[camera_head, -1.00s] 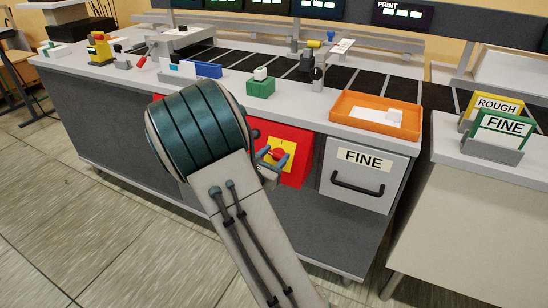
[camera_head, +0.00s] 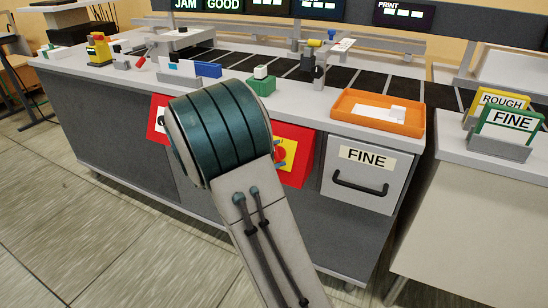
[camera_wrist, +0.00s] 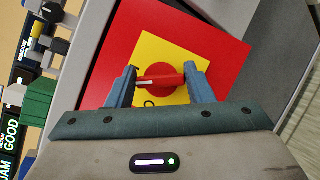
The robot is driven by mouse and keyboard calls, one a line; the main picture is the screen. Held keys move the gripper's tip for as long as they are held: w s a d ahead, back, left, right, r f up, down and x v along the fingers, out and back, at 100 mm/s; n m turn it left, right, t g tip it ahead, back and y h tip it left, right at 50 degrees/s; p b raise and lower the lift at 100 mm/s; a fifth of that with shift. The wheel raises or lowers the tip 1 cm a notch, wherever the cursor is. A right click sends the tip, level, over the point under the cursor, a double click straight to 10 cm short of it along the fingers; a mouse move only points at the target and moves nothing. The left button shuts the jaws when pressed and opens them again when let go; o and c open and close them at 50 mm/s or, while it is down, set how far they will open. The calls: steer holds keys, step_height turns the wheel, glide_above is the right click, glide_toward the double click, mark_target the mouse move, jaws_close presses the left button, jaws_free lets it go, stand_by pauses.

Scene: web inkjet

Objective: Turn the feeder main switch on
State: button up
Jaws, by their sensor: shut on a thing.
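The feeder main switch is a red rotary handle (camera_wrist: 162,82) on a yellow square plate (camera_wrist: 172,52) fixed to a red panel (camera_wrist: 125,40). In the wrist view my gripper (camera_wrist: 160,86) has its two blue fingers on opposite ends of the handle, shut on it. The handle's bar lies across the picture between the fingers, with a pale mark near its left end. In the head view the red panel (camera_head: 298,172) shows on the cabinet front, partly behind my arm. My arm hides most of the gripper there.
A second red panel (camera_head: 157,118) shows left of my arm. A grey drawer labelled FINE (camera_head: 350,186) is right of the switch. The floor in front is clear.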

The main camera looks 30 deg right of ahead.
steer(key=m+g+y, duration=0.1)
steer(key=m, duration=0.2)
steer(key=m+g+y+b, duration=0.1)
steer(key=m, duration=0.2)
steer(key=shift+o, duration=0.2)
steer(key=shift+c, duration=0.2)
stand_by(0.3)
steer(key=o, duration=1)
steer(key=p+v, duration=0.3)
steer(key=v, duration=1.1)
steer(key=shift+r, duration=0.2)
steer(key=shift+w+d, duration=0.1)
steer(key=shift+d, duration=0.05)
